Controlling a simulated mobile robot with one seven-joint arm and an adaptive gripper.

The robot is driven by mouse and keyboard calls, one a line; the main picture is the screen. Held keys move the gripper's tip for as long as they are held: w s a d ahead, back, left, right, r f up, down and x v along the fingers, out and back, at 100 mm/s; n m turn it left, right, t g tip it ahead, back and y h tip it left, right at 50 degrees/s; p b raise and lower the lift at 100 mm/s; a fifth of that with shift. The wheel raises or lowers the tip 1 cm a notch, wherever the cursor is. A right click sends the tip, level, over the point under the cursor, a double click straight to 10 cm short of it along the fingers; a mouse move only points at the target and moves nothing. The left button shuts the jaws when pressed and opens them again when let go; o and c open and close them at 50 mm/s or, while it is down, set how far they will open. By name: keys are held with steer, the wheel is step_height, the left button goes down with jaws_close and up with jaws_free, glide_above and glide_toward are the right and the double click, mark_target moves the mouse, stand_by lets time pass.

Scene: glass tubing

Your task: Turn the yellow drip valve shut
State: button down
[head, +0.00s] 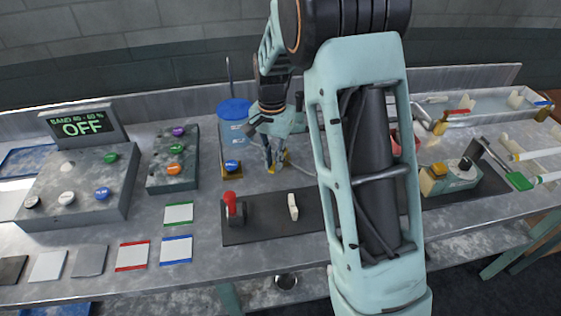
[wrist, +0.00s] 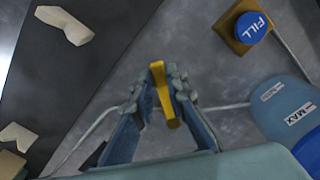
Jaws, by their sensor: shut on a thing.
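The yellow drip valve (wrist: 158,75) shows in the wrist view as a narrow yellow bar. My gripper (wrist: 162,92) is shut on it, one finger on each side. In the head view my gripper (head: 275,163) points down at the bench beside the blue-lidded container, with a bit of yellow at its fingertips. The fingers hide part of the valve, and I cannot tell how far it is turned.
A blue FILL button (wrist: 251,27) on a yellow base and a blue container marked MAX (wrist: 285,105) stand close by. A red-handled lever (head: 231,205) and a pale handle (head: 293,206) sit on a dark plate in front. A panel reads OFF (head: 82,128).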

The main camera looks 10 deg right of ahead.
steer(key=w+a+m, duration=0.1)
steer(key=m, duration=0.1)
steer(key=w+a+m+p, duration=0.1)
steer(key=shift+r+m, duration=0.1)
steer(key=shift+m, duration=0.3)
steer(key=shift+w+a+m, duration=0.3)
steer(key=shift+w+m, duration=0.15)
steer(key=shift+m, duration=0.45)
steer(key=w+m, duration=0.1)
steer(key=w+m+p, duration=0.1)
steer(key=m, duration=0.1)
steer(key=shift+a, duration=0.3)
steer(key=shift+w+m+p, duration=0.6)
steer(key=shift+w+m, duration=0.1)
steer(key=shift+m, duration=0.5)
steer(key=c, duration=1.9)
jaws_free()
steer(key=shift+c, duration=0.2)
